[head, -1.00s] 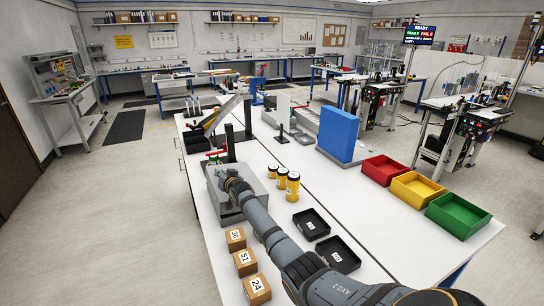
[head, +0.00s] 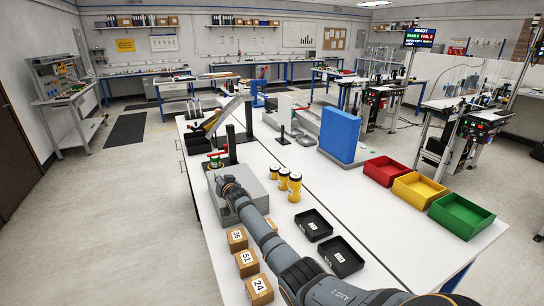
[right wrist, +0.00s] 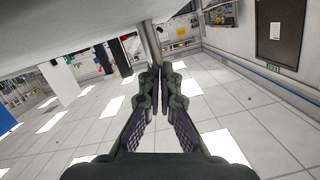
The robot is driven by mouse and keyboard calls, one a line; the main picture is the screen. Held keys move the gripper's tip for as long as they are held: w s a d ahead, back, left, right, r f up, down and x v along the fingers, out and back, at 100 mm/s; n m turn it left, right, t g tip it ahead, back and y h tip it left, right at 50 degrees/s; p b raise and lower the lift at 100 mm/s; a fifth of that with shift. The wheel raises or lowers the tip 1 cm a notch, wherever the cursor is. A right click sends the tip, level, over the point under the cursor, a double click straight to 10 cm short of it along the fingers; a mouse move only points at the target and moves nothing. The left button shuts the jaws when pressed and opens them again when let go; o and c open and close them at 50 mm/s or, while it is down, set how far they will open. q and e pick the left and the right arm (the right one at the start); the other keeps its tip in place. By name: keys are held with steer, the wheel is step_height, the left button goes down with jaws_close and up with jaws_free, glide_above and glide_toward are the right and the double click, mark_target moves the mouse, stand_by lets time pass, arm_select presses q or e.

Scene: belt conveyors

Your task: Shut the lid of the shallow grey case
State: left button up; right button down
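My left gripper is not in view.
Several yellow jars (head: 294,187) stand right of the case. Numbered cartons (head: 247,263) line the table's near left edge. Black trays (head: 313,225) lie right of my arm. A red clamp-like item (head: 217,154) and a dark post stand behind the case.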

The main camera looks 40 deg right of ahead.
steer(key=r+p, duration=0.2)
steer(key=r, duration=0.1)
steer(key=shift+s+d+r+p, duration=0.25)
steer(key=shift+r+p, duration=0.15)
steer(key=b+v, duration=0.1)
steer(key=v, duration=0.8)
steer(key=shift+s+r+b, duration=0.25)
steer(key=shift+s+b, duration=0.1)
steer(key=shift+b, duration=0.05)
steer(key=shift+w, duration=0.1)
